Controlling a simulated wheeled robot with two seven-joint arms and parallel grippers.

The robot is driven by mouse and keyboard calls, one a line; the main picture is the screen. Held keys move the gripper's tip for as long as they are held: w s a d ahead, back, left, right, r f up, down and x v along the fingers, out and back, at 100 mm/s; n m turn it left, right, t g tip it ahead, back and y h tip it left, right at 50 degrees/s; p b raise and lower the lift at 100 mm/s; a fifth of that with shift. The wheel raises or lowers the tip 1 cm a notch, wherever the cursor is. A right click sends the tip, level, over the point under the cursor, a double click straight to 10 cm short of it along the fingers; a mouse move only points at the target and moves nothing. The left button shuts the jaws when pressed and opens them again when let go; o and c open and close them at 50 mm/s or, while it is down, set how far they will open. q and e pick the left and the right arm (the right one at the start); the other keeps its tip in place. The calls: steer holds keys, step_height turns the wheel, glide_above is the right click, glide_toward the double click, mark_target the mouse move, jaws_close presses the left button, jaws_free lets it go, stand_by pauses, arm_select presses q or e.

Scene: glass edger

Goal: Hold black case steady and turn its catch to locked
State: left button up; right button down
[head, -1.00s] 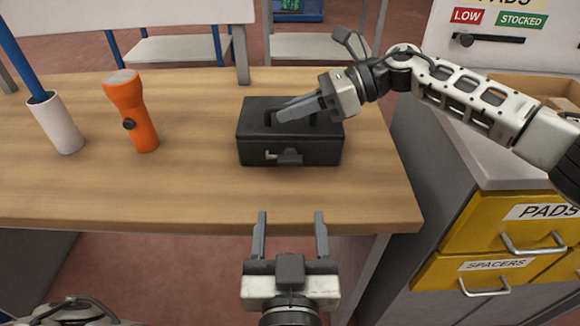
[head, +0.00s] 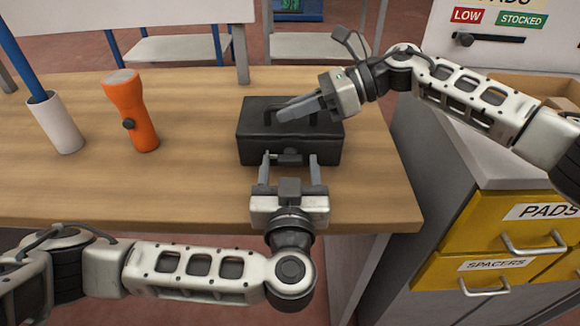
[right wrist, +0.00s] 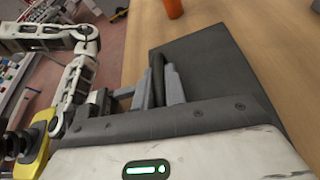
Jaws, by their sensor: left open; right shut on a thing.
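The black case (head: 255,128) stands on the wooden table near its front right part; its dark lid also fills much of the right wrist view (right wrist: 225,75). My right gripper (head: 282,113) is shut on the handle on top of the case; the handle (right wrist: 157,78) shows between its fingers in the right wrist view. The catch (head: 284,157) is on the front face of the case. My left gripper (head: 289,168) is open in front of the catch, one finger to each side. Whether its fingers touch the case cannot be told.
An orange flashlight (head: 134,112) stands upright on the table (head: 195,150) left of the case. A white cup (head: 55,125) with a blue rod is farther left. A grey cabinet with yellow drawers (head: 500,235) stands at the right.

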arm_select(q)
steer(key=c, duration=1)
steer(key=shift+m, duration=1.5)
steer(key=o, duration=1)
steer(key=shift+s, duration=0.1)
steer(key=s, duration=1.2)
steer(key=shift+c, duration=0.3)
